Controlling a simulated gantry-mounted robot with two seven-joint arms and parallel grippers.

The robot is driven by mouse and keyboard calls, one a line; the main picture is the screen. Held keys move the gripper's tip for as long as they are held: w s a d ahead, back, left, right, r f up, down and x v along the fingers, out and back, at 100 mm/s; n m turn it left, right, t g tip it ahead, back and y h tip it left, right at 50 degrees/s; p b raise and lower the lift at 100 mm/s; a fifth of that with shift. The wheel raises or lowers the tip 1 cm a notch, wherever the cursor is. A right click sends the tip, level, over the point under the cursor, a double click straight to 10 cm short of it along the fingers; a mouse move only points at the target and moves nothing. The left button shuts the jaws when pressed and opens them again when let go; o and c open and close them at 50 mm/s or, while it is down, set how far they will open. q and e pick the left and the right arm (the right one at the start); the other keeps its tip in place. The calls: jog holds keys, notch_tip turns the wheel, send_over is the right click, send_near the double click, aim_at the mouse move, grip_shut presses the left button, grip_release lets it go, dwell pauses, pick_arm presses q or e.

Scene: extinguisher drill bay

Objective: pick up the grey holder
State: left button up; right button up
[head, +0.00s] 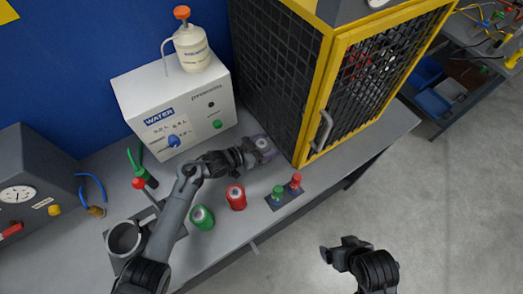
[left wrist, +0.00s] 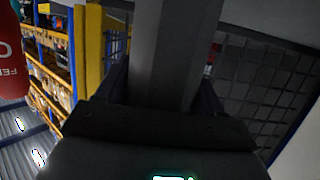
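The grey holder (head: 264,143) stands near the back of the bench, beside the yellow-framed cage. In the left wrist view it is a plain grey upright block (left wrist: 168,50) filling the space between my fingers. My left gripper (head: 259,150) reaches it from the left, one finger on each side. In the left wrist view the fingers (left wrist: 163,88) lie close against both sides, with no clear gap. The holder's base is hidden from the wrist camera. My right gripper (head: 335,250) hangs over the floor in front of the bench, its fingers apart and empty.
Red (head: 236,197) and green (head: 202,217) cylinders stand in front of my left arm. A dark plate with green and red knobs (head: 285,196) lies to the right. The white water box (head: 175,105) is behind, and the mesh cage (head: 350,75) rises close by.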

pick_arm(q)
jog(key=c, duration=0.7)
jog(key=shift+r, duration=0.15)
grip_shut()
jog(key=shift+r, duration=0.1)
